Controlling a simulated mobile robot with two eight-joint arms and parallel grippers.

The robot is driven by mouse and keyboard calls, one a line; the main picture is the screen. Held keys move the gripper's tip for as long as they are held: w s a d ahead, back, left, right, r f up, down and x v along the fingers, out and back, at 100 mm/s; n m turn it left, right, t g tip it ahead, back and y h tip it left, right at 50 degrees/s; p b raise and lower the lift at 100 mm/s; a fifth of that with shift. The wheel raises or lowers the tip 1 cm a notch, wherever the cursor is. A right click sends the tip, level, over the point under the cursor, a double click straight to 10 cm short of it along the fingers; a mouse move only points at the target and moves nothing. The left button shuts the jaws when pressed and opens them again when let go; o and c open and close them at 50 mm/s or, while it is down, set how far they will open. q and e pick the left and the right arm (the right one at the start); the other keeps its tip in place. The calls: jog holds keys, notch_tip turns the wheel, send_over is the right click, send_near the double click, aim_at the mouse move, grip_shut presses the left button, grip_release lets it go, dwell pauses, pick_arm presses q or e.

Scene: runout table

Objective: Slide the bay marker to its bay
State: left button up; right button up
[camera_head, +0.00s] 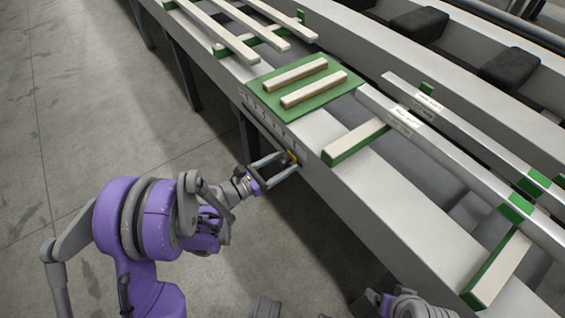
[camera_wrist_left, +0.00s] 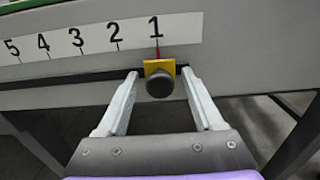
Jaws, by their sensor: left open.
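The bay marker is a yellow plate with a round black knob (camera_wrist_left: 159,84) and a thin red pointer on top. It sits on the front face of the table, with the pointer at number 1 on the white number strip (camera_wrist_left: 100,38). In the head view the marker (camera_head: 293,156) shows small and yellow at my left gripper's tips. My left gripper (camera_head: 288,162) is open, its fingers on either side of the knob; in the wrist view gaps show on both sides. Part of my right arm shows at the bottom edge, but its fingers are not clear.
A green mat (camera_head: 338,91) with two pale bars lies on the table (camera_head: 350,205) above the strip. Long metal profiles (camera_head: 455,160) rest on green-edged supports to the right. Pale bars (camera_head: 215,30) lie at the far left. Open floor lies in front.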

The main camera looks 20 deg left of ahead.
pick_arm(q)
grip_shut()
dwell(0.3)
dwell(1.1)
